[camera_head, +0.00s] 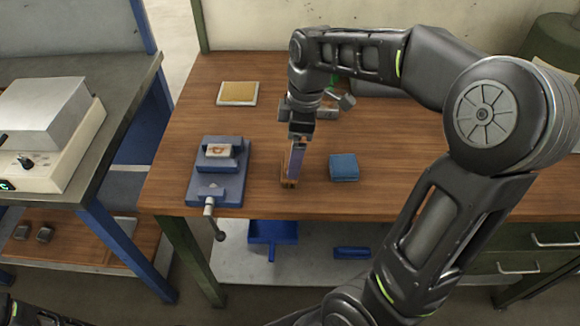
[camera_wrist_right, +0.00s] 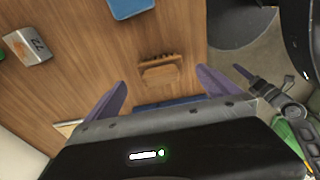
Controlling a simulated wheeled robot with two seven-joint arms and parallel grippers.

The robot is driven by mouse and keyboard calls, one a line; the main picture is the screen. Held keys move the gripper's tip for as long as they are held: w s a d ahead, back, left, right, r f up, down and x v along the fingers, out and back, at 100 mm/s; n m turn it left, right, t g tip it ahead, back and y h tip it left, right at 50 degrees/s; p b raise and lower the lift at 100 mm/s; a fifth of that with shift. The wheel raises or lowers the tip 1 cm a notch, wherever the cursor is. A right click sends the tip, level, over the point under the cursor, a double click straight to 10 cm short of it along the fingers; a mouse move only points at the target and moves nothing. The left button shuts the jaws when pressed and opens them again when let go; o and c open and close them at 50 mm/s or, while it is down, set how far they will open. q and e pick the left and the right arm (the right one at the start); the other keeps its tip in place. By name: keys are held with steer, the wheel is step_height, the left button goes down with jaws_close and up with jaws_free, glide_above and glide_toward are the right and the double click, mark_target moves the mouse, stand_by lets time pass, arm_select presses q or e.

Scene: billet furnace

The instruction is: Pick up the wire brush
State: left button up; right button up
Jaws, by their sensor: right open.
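The wire brush is a small brown wooden piece (camera_wrist_right: 160,72) on the table in the right wrist view, in line with the gap between my fingers. In the head view only a bit of it (camera_head: 288,184) shows at the fingertips, near the table's front edge. My right gripper (camera_head: 292,172) points down over it. In the wrist view its two purple fingers (camera_wrist_right: 163,92) are spread apart, with nothing gripped between them. Whether the fingertips are level with the brush is hard to tell. My left gripper is not in view.
A blue vise (camera_head: 230,187) holding a small piece stands left of the gripper. A blue block (camera_head: 344,167) lies to the right. A yellow pad (camera_head: 238,93) lies at the back left, and a grey block marked 72 (camera_wrist_right: 28,46) behind. The right part of the wooden table (camera_head: 420,180) is clear.

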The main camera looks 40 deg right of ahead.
steer(key=shift+w+a+f+p, duration=0.1)
steer(key=shift+a+f+p, duration=0.1)
steer(key=shift+f, duration=0.65)
steer(key=shift+w+a+f+p, duration=0.1)
steer(key=shift+f+p, duration=0.05)
steer(key=shift+f, duration=0.75)
steer(key=shift+w+a+f+p, duration=0.1)
steer(key=shift+f+p, duration=0.1)
steer(key=shift+f, duration=0.65)
steer(key=shift+c, duration=0.2)
steer(key=c, duration=1.4)
step_height(320, 180, up, 10)
steer(key=shift+r+b, duration=0.1)
steer(key=shift+b, duration=0.3)
